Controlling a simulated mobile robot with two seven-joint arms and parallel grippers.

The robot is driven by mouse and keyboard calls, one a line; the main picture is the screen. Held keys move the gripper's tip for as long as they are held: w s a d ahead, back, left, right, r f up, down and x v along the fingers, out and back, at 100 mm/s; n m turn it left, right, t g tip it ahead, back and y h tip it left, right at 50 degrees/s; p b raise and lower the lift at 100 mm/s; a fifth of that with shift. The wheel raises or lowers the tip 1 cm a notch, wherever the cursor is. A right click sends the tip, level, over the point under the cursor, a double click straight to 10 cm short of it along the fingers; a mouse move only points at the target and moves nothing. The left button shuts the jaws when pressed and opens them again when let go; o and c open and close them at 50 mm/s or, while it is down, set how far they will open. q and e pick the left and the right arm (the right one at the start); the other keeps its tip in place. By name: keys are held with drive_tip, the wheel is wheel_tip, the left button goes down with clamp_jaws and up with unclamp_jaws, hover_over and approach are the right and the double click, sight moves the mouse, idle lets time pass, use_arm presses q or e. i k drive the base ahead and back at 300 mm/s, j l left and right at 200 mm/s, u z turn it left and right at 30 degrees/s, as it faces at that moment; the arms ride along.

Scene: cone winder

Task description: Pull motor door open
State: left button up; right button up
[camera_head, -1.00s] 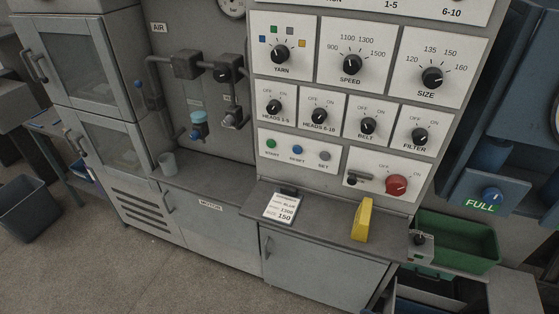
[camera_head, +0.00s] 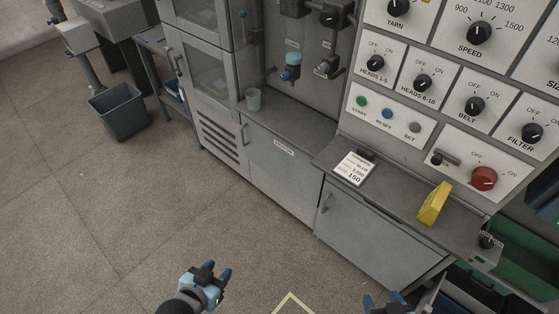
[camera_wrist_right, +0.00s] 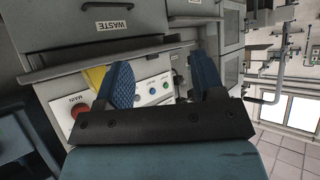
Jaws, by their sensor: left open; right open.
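The motor door (camera_head: 282,170) is a grey panel low on the machine, left of the lower right cabinet door. It looks shut, and its small label is at its top edge. Its dark vertical handle (camera_head: 243,133) is at the door's upper left. My left gripper (camera_head: 213,276) is open and empty, low in the head view, over the floor in front of the machine and well apart from the door. My right gripper (camera_head: 385,303) is at the bottom edge, partly cut off. In the right wrist view its blue fingers (camera_wrist_right: 165,84) are spread with nothing between them.
A grey cabinet door (camera_head: 368,240) with its own handle is right of the motor door. Above are a ledge with a cup (camera_head: 253,99), a card (camera_head: 354,168) and a yellow block (camera_head: 433,203). A dark bin (camera_head: 119,112) stands at left. The floor in front is clear.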

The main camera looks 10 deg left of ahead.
sight(281, 161)
drive_tip(key=i+j, duration=0.2)
drive_tip(key=j, duration=0.25)
drive_tip(key=i+j, duration=0.2)
drive_tip(key=j, duration=0.25)
drive_tip(key=i+j, duration=0.2)
drive_tip(key=j, duration=0.25)
drive_tip(key=i+j, duration=0.2)
drive_tip(key=j, duration=0.3)
drive_tip(key=i+j, duration=0.2)
drive_tip(key=j, duration=0.25)
drive_tip(key=i+j, duration=0.2)
drive_tip(key=j, duration=0.25)
drive_tip(key=i+j, duration=0.2)
drive_tip(key=j, duration=0.25)
drive_tip(key=i+j, duration=0.2)
drive_tip(key=j, duration=0.25)
